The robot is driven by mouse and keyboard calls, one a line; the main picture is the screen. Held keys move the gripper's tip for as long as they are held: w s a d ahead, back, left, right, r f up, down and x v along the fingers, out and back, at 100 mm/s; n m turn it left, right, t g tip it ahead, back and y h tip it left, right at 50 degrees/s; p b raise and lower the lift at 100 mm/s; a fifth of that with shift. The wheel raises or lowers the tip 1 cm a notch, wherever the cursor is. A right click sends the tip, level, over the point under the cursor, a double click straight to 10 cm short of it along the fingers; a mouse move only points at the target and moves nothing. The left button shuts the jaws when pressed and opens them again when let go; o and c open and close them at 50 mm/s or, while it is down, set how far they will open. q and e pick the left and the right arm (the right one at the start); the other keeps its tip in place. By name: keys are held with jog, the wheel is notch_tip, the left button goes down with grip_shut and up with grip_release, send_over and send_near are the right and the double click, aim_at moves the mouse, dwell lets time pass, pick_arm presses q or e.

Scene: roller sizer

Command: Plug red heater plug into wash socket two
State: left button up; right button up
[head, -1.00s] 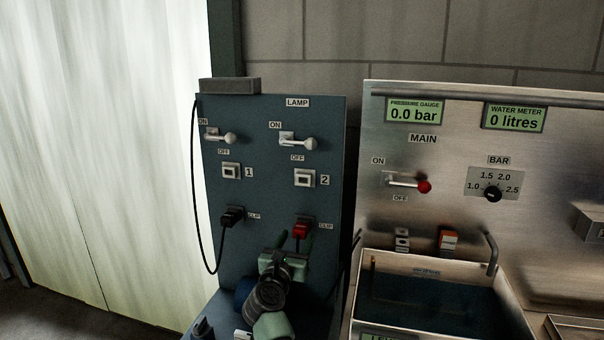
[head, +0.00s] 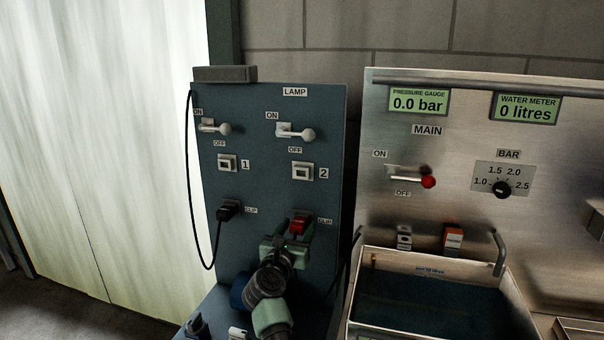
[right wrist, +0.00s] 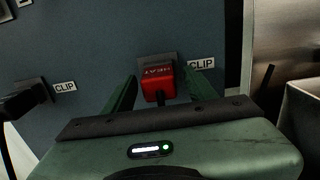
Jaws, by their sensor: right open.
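The red heater plug (head: 299,223) sits in the right-hand holder marked CLIP on the blue panel. In the right wrist view the red plug (right wrist: 157,82) is lettered HEAT. My right gripper (head: 288,244) is just below and in front of it. Its two green fingers (right wrist: 158,90) are spread, one on each side of the plug, with gaps showing; I cannot tell how far they reach along it. A socket marked 2 (head: 302,172) is above the plug and looks empty. A socket marked 1 (head: 227,163) is to its left. No wash label is readable. My left gripper is out of view.
A black plug (head: 229,209) with a hanging cable sits in the left CLIP holder. Two lever switches (head: 296,133) are above the sockets. A steel unit with a basin (head: 430,258), a red-knobbed lever (head: 428,182) and a dial (head: 502,189) stands at right.

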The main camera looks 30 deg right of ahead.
jog(key=shift+a, duration=0.1)
dwell(0.7)
grip_shut()
